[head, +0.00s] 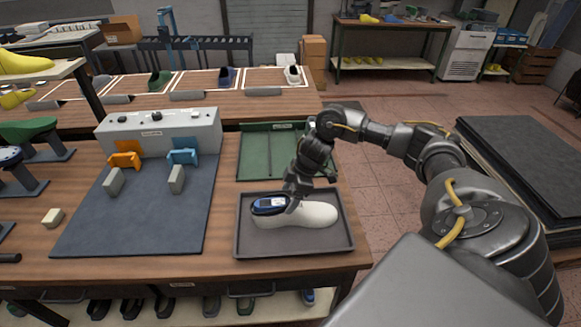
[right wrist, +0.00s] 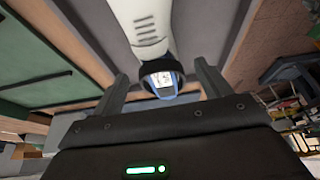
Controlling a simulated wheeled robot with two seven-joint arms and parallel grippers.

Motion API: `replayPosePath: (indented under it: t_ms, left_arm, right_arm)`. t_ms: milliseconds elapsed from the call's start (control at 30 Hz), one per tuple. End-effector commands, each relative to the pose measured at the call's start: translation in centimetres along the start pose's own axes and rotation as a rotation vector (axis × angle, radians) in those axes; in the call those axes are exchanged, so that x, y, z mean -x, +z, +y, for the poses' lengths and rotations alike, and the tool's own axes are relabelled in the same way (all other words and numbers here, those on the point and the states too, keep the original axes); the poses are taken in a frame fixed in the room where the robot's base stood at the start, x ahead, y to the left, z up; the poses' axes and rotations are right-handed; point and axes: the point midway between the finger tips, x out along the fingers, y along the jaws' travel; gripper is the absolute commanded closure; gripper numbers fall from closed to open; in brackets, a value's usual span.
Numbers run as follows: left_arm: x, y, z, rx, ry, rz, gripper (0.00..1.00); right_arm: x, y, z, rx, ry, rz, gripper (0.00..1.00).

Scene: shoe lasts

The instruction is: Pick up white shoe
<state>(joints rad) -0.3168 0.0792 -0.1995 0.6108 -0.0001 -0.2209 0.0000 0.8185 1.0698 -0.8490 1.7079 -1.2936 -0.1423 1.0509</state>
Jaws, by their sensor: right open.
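A white shoe (head: 310,216), a last with a blue and black heel end bearing a small label, lies in the dark grey tray (head: 245,243) at the table's right end. My right gripper (head: 291,199) is directly over it, near the blue end. In the right wrist view, the white shoe (right wrist: 146,25) runs down from the top edge. My right gripper (right wrist: 160,84) is open there, with one finger on each side of the blue end. I cannot tell whether either finger touches it. My left gripper is not in view.
A green tray (head: 255,155) lies behind the grey tray. A blue-grey mat (head: 135,220) with orange and blue holders fills the table's middle, before a grey control box (head: 160,132). Another white shoe (head: 293,74) stands on the far table among coloured ones.

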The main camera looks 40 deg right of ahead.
Motion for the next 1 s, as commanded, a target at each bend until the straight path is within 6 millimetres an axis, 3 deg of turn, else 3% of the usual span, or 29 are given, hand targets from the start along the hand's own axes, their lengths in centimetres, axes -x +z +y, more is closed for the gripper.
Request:
replayPosePath:
  t_ms: [333,600,900,1000]
  left_arm:
    - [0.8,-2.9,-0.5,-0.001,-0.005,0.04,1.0]
    - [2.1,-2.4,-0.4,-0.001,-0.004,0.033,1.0]
    - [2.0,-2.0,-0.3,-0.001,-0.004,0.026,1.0]
    - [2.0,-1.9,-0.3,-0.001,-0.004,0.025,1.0]
  right_arm:
    - [-1.6,0.3,0.1,-0.005,-0.001,-0.003,0.23]
    - [-5.3,0.5,0.3,-0.005,0.0,-0.002,0.23]
    - [-5.9,0.6,0.4,-0.004,0.003,-0.002,0.23]
    - [-5.9,0.6,0.4,-0.004,0.003,-0.002,0.36]
